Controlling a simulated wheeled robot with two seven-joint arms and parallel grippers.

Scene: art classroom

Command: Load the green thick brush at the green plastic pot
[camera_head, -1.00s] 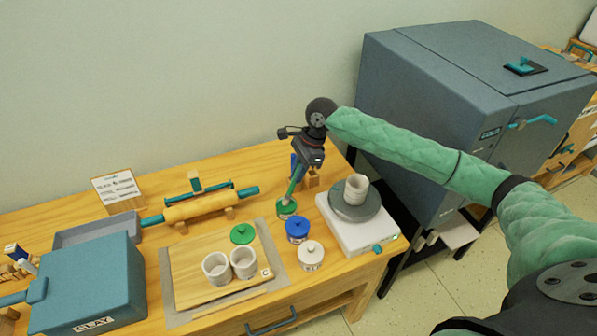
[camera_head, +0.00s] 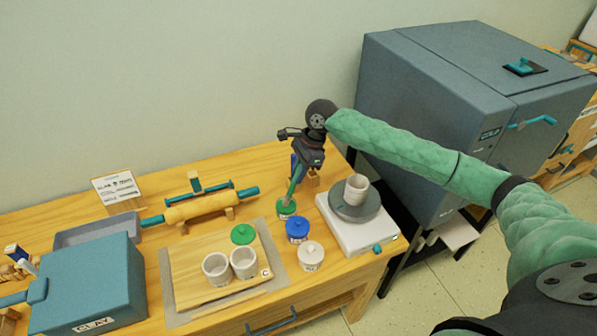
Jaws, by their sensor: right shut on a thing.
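The green plastic pot (camera_head: 286,210) stands open on the table, behind the blue-lidded pot. The green thick brush (camera_head: 294,188) slants down into its mouth, lower end hidden inside the pot. My right gripper (camera_head: 301,168) is shut on the upper part of the brush, above the pot. A green lid (camera_head: 243,234) lies on the wooden board. My left gripper is not in view.
A blue-lidded pot (camera_head: 297,230) and a white-lidded pot (camera_head: 311,256) stand in front of the green pot. A white wheel (camera_head: 362,232) bearing a cup (camera_head: 356,188) stands close on the right. Two white cups (camera_head: 217,268) sit on the board (camera_head: 190,258).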

